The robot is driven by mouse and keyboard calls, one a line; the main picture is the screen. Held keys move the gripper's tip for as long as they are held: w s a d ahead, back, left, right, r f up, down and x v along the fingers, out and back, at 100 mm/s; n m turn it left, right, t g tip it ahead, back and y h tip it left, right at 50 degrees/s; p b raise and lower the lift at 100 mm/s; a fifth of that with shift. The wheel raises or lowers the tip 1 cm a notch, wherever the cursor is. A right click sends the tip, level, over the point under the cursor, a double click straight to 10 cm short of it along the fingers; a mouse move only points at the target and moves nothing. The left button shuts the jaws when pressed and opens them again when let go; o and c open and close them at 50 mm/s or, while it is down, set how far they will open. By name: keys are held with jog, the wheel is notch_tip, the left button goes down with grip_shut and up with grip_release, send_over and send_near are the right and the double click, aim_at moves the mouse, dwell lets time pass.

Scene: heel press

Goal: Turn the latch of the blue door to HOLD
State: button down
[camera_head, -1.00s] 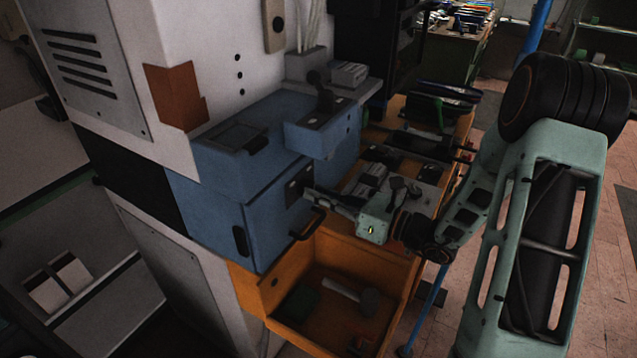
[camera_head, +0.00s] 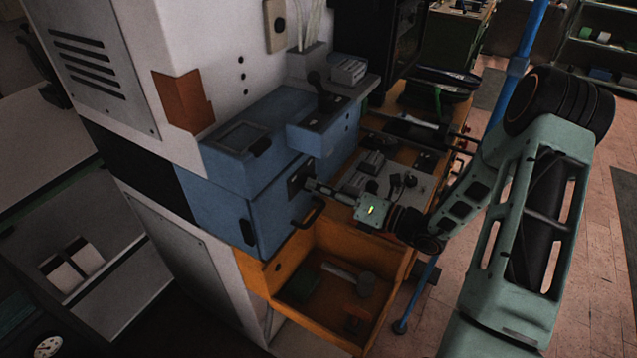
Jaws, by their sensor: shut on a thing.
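The blue door (camera_head: 268,218) is the front of the blue housing on the machine, with a dark bar handle (camera_head: 311,211) at its lower right. A small dark latch plate (camera_head: 296,176) sits at the door's upper right. My gripper (camera_head: 309,183) reaches in from the right, its fingertips at the latch plate, shut on what appears to be the latch. The latch knob itself is mostly hidden by the fingers, and its marks are too small to read.
Below the door, an open orange drawer (camera_head: 388,297) holds a mallet (camera_head: 352,280) and other items. An orange bench (camera_head: 349,171) with a grey control plate stands behind my gripper. A blue post (camera_head: 517,65) rises at the right. Floor is free at the far right.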

dwell(0.4)
jog(key=c, duration=2)
grip_release()
jog(key=v, duration=1.2)
